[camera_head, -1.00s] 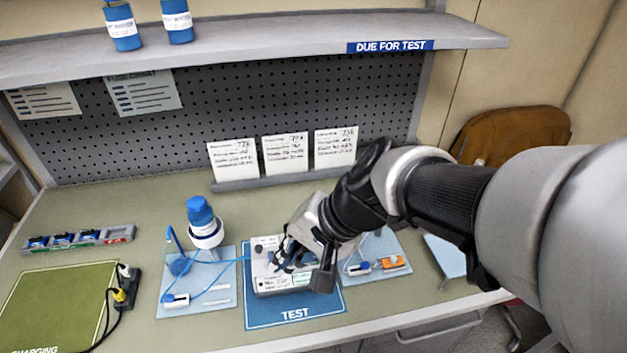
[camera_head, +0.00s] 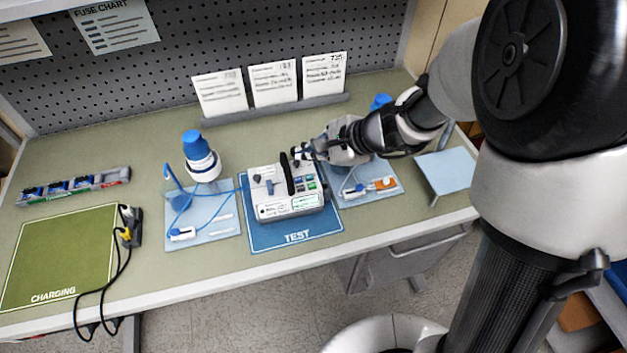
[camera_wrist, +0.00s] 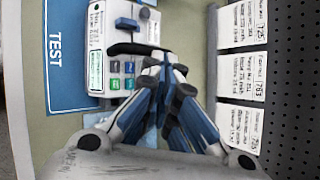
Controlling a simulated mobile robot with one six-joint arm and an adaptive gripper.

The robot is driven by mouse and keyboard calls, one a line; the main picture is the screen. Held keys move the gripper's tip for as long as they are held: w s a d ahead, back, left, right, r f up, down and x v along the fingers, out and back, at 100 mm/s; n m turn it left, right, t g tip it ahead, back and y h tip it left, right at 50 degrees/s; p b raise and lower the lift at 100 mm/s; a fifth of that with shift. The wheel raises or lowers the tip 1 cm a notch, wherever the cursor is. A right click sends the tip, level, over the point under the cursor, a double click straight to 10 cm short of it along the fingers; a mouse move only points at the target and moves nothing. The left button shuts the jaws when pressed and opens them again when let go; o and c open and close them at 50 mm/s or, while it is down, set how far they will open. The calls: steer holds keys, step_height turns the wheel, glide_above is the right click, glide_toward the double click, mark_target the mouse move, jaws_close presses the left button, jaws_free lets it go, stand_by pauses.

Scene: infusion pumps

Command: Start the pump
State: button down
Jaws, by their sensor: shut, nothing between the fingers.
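The white infusion pump (camera_head: 283,209) sits on the blue TEST mat (camera_head: 318,228) at the middle of the bench. It has a pale green display, a dark bar across its top and small green, blue and grey buttons. The wrist view also shows the pump (camera_wrist: 95,18), with its display (camera_wrist: 96,70) and button pad (camera_wrist: 121,76). My gripper (camera_head: 301,154) is at the pump's back right side. Its fingertips (camera_wrist: 163,60) are together and empty, close to the button pad and the dark bar. I cannot tell whether they touch the pump.
A blue-capped bottle (camera_head: 200,160) stands on a pale tray left of the pump, with blue tubing towards it. A right tray (camera_head: 352,197) holds an orange piece. Three cards (camera_head: 273,84) stand behind. A black cable hangs at the CHARGING mat (camera_head: 60,255).

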steer(key=shift+f, duration=0.1)
steer(key=b, duration=0.6)
glide_above(311, 188)
step_height(311, 188, down, 8)
steer(key=shift+r, duration=0.15)
steer(key=shift+f+b, duration=0.45)
steer(key=shift+b, duration=0.2)
steer(key=shift+f, duration=0.1)
stand_by(0.4)
steer(key=shift+f+b, duration=0.35)
steer(key=shift+b, duration=0.25)
steer(key=shift+f+b, duration=0.45)
steer(key=shift+b, duration=0.1)
stand_by(0.4)
steer(key=shift+r, duration=0.1)
steer(key=shift+r+p, duration=0.65)
steer(key=shift+r, duration=0.15)
